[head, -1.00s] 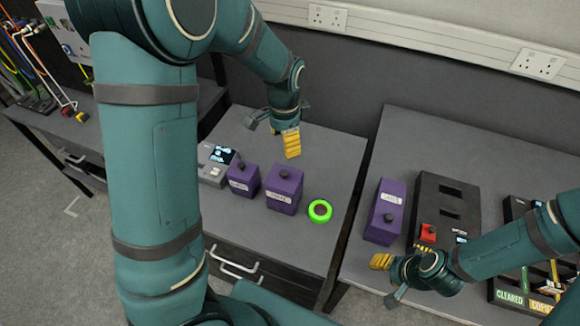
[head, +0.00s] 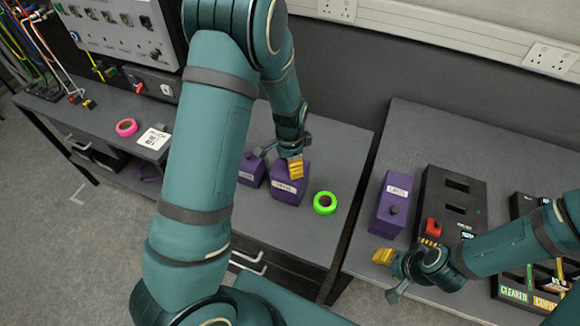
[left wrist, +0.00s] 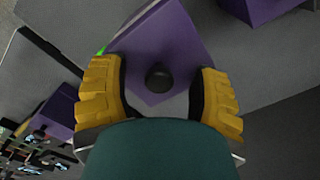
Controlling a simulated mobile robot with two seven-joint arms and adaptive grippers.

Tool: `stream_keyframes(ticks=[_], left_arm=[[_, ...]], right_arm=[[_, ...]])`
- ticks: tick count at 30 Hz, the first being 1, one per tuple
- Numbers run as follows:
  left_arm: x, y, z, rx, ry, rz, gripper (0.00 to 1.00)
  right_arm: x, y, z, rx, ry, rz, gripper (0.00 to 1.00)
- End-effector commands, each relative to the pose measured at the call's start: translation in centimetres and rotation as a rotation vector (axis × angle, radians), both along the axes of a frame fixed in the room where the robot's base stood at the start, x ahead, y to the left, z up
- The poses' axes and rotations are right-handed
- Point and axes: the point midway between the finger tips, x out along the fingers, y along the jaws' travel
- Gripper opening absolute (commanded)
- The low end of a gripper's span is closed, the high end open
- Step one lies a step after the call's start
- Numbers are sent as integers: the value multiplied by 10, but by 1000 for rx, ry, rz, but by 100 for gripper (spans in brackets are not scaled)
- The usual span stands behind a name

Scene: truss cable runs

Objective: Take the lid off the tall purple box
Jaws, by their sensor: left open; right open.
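Three purple boxes with dark knobs show in the head view. A smaller box (head: 251,172) is at the left. A larger box (head: 288,188) stands beside it, and a long one (head: 389,208) is on the right-hand table. My left gripper (head: 295,169) is open above the larger middle box and hides its knob there. In the left wrist view, the open fingers (left wrist: 160,98) are on either side of that box's knob (left wrist: 158,78), above its purple lid (left wrist: 172,42). My right gripper (head: 383,256) is open and empty near the long box's front end.
A green tape roll (head: 325,203) lies just right of the middle box. A gap separates the two tables. A dark panel with a red part (head: 432,228) is beside the long box. A pink tape roll (head: 126,127) lies on the left bench.

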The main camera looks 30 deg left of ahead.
Motion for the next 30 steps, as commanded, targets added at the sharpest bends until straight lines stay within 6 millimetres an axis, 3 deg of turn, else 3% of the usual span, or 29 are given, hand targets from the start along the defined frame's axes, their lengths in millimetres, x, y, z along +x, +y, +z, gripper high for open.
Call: stream_keyframes(ticks=[9, 14, 15, 26, 30], left_arm=[[0, 0, -4, -1, -1, 0, 60], [0, 0, -4, -1, -1, -1, 4], [0, 0, -4, -1, -1, 0, 0], [0, 0, -3, -1, -1, 0, 0], [1, 0, 8, -1, -4, 0, 0]], right_arm=[[0, 0, 0, 0, 0, 0, 47], [0, 0, 0, 0, 0, 0, 47], [0, 0, 0, 0, 0, 0, 47], [0, 0, 0, 0, 0, 0, 47], [0, 0, 1, 0, 0, 0, 47]])
